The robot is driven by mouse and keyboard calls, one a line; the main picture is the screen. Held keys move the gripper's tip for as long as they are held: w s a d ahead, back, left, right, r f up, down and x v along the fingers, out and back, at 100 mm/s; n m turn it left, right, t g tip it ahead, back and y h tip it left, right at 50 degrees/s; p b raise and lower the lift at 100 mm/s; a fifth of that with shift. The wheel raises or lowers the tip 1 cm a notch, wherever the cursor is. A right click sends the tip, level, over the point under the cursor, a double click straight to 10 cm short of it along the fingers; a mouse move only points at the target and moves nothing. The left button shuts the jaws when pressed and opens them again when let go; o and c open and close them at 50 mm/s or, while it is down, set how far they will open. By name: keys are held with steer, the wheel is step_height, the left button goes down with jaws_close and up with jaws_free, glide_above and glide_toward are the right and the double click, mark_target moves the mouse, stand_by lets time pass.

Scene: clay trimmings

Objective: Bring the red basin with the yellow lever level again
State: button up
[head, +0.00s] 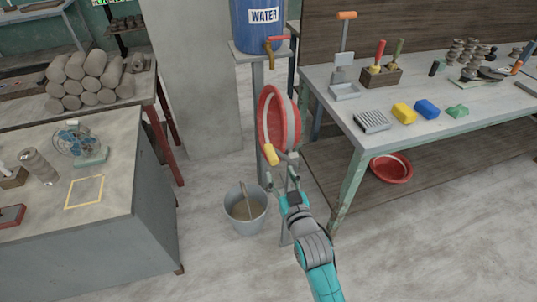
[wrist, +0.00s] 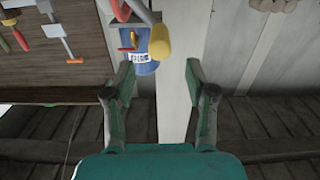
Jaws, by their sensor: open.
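My gripper (head: 281,172) is open and empty, just below and right of the lever. In the wrist view, the yellow lever (wrist: 160,42) lies beyond the fingertips of my gripper (wrist: 160,78), not between them. Only a small part of the red basin (wrist: 122,10) shows there, at the top edge.
A blue water drum (head: 258,22) with a red-handled tap stands above the basin. A grey bucket (head: 246,212) stands on the floor at the lower left. A workbench (head: 335,120) with tools is at right, another red basin (head: 391,180) on its lower shelf. A grey cabinet (head: 115,200) stands left.

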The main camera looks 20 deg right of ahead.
mark_target(271, 154)
steer(key=w, duration=0.9)
steer(key=shift+w, duration=0.25)
jaws_close()
